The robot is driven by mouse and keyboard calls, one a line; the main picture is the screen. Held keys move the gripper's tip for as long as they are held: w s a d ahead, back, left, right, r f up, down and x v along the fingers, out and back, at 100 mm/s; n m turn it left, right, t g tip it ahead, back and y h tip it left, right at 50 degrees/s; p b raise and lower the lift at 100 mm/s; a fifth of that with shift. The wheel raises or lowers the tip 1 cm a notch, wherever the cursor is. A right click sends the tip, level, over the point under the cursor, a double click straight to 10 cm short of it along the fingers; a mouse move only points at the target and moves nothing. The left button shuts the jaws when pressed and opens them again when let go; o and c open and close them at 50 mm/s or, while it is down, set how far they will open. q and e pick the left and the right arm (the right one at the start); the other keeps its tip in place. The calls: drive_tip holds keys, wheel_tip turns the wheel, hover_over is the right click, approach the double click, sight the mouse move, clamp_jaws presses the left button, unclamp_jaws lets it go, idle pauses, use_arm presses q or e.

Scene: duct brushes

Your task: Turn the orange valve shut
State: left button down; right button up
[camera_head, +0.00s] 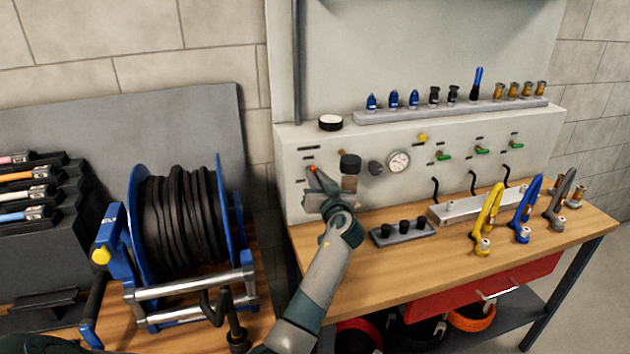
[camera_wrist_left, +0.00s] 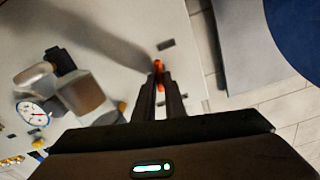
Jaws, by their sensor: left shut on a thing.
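The orange valve (camera_head: 313,169) is on the left part of the pale panel, and only a small bit of its handle shows past my gripper in the head view. In the left wrist view the orange handle (camera_wrist_left: 159,74) sits between the fingertips. My left gripper (camera_head: 315,176) is shut on this handle, and it also shows in the left wrist view (camera_wrist_left: 160,82). The gripper hides most of the valve body. My right gripper is in neither view.
A black-capped fitting (camera_head: 350,165) sticks out just right of my gripper, near a pressure gauge (camera_head: 398,162). Green-handled valves (camera_head: 482,150) are farther right. A blue hose reel (camera_head: 180,225) stands left. The wooden bench (camera_head: 360,275) is clear at its front left.

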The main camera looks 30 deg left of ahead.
use_arm(q)
drive_tip(key=m+p, duration=0.1)
drive_tip(key=m, duration=0.6)
drive_tip(key=m+p, duration=0.1)
drive_tip(key=m, duration=0.7)
drive_tip(key=shift+w+d+f+m+p, duration=0.1)
drive_tip(key=shift+w+f+m+p, duration=0.05)
drive_tip(key=shift+m+p, duration=0.2)
drive_tip(key=c, duration=1.8)
unclamp_jaws()
drive_tip(key=shift+f, duration=0.1)
